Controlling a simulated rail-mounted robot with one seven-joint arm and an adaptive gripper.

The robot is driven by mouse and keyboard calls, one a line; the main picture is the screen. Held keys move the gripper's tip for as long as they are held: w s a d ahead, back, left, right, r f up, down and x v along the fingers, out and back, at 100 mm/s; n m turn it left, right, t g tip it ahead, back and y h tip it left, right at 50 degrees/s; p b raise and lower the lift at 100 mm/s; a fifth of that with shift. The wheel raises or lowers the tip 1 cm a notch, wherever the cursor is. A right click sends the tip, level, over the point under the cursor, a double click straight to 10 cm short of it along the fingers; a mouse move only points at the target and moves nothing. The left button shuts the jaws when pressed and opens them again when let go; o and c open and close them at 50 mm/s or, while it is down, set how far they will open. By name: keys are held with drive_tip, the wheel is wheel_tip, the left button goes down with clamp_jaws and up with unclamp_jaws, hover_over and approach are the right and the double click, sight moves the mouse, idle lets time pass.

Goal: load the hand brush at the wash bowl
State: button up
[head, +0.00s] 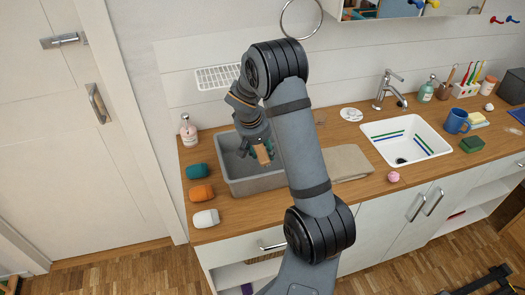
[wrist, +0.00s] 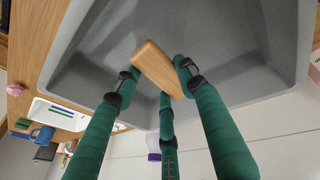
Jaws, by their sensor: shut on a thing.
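The hand brush (head: 263,154) shows as a small wooden block; its bristles are hidden. My gripper (head: 256,146) is shut on it, and the green fingers (wrist: 156,72) press its sides in the wrist view, where the brush (wrist: 157,64) is tilted. The grey wash bowl (head: 257,184) stands on the wooden counter, left of my arm. The brush is over the bowl's inside, and the bowl (wrist: 225,25) fills the upper wrist view. I cannot tell whether the brush touches the bowl's floor.
Teal (head: 197,171), orange (head: 200,194) and white (head: 205,218) rolled items line the counter left of the bowl. A soap bottle (head: 188,132) stands behind them. A folded beige cloth (head: 346,162) lies right of the bowl, then a white sink (head: 405,140).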

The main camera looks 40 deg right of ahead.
sight(263, 152)
wheel_tip(263, 152, up, 10)
drive_tip(key=p, duration=0.7)
idle(0.4)
idle(2.0)
wheel_tip(263, 152, up, 4)
drive_tip(key=shift+p, duration=1.25)
